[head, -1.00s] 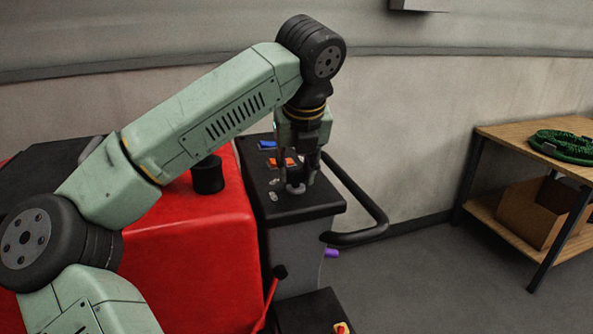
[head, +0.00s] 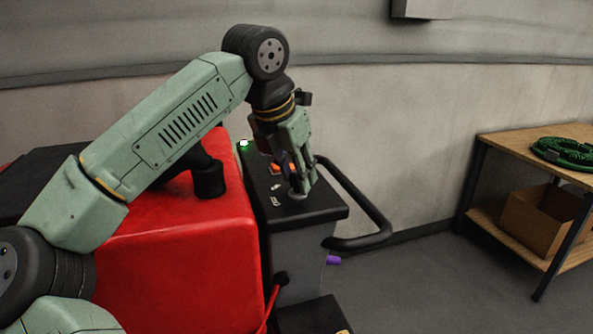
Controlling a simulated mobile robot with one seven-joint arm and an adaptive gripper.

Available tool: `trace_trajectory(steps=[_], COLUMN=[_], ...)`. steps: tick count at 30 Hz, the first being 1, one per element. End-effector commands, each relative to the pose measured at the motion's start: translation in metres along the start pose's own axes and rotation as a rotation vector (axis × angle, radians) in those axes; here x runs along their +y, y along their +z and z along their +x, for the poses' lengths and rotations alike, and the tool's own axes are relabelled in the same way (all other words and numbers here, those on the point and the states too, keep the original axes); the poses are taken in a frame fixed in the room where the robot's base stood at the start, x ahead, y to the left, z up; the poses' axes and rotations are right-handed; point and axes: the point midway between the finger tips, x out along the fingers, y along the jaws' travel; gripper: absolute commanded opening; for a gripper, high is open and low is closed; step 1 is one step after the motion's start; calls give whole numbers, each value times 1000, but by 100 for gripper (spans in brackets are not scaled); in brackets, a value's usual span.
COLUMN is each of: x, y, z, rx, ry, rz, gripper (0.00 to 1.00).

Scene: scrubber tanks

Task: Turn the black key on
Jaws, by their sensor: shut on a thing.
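My gripper (head: 301,186) points down at the top of the black control panel (head: 318,208) and is shut on the black key. The fingers hide most of the key. A small grey round base (head: 297,194) shows under the fingertips. The gripper is tilted, with its wrist up and to the left of its fingertips. A green light (head: 244,143) glows at the panel's far left corner.
An orange switch (head: 279,169) is close behind the fingers. The red machine body (head: 185,240) and a black knob (head: 209,180) are on the left. A black bar handle (head: 360,238) curves off the panel's right side. A wooden table (head: 520,148) stands at right.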

Motion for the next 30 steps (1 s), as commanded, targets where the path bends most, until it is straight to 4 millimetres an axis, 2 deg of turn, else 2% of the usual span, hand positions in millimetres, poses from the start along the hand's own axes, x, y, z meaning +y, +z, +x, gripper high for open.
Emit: trace_trajectory(steps=[9, 24, 25, 30], x=[1, 1, 1, 1], y=[0, 0, 0, 0], z=[-1, 0, 0, 0], rx=[-1, -1, -1, 0], ry=[-39, -44, -44, -44], rz=[94, 110, 110, 109], gripper=[2, 2, 32, 43])
